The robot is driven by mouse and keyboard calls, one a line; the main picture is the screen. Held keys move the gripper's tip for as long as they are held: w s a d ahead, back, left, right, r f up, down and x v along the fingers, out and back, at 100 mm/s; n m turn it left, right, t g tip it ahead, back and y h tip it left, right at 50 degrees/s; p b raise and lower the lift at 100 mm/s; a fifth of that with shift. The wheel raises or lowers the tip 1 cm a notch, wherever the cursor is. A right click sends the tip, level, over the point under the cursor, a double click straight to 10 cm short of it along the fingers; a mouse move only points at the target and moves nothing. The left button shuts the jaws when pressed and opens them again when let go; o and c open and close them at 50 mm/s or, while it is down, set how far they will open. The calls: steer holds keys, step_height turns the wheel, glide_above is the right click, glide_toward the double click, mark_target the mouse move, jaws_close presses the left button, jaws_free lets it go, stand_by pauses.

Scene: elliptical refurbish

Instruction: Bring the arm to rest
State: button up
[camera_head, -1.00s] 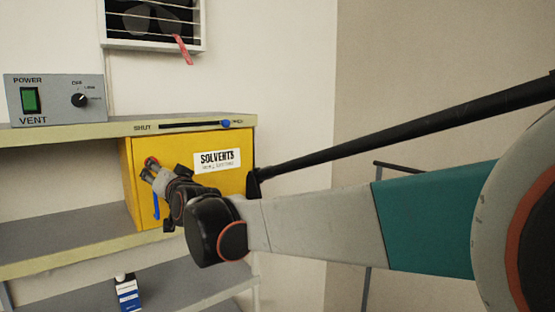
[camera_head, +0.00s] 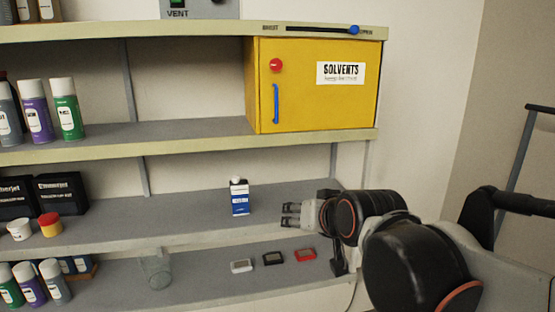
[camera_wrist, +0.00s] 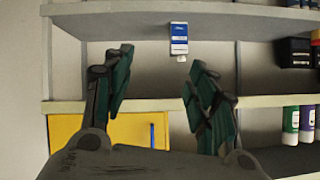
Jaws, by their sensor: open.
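My gripper (camera_head: 288,214) is in front of the middle shelf, to the right of a small blue and white bottle (camera_head: 239,198) and apart from it. It is below the yellow solvents cabinet (camera_head: 312,100), whose door is shut. In the wrist view my gripper (camera_wrist: 160,60) shows two spread fingers with nothing between them. That view is upside down: the bottle (camera_wrist: 179,38) hangs at the top beyond the fingers, and the cabinet (camera_wrist: 130,130) is at the bottom left.
Spray cans (camera_head: 67,110) stand on the left of the upper shelf. A glass jar (camera_head: 156,270) and three small items, white, black and red (camera_head: 305,255), are on the lower shelf below my gripper. Bare wall (camera_head: 430,90) is at right.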

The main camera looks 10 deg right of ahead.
steer(key=s+f+n+g+b, duration=0.1)
steer(key=s+f+b, duration=0.3)
steer(key=s+f, duration=0.4)
steer(key=s+d+f+n+g+b, duration=0.1)
steer(key=s+f+g+b, duration=0.2)
steer(key=f, duration=1.2)
steer(key=s+b, duration=0.2)
steer(key=s, duration=0.3)
steer(key=shift+d+f+h+b, duration=0.2)
steer(key=shift+h+b, duration=0.1)
steer(key=shift+h, duration=0.1)
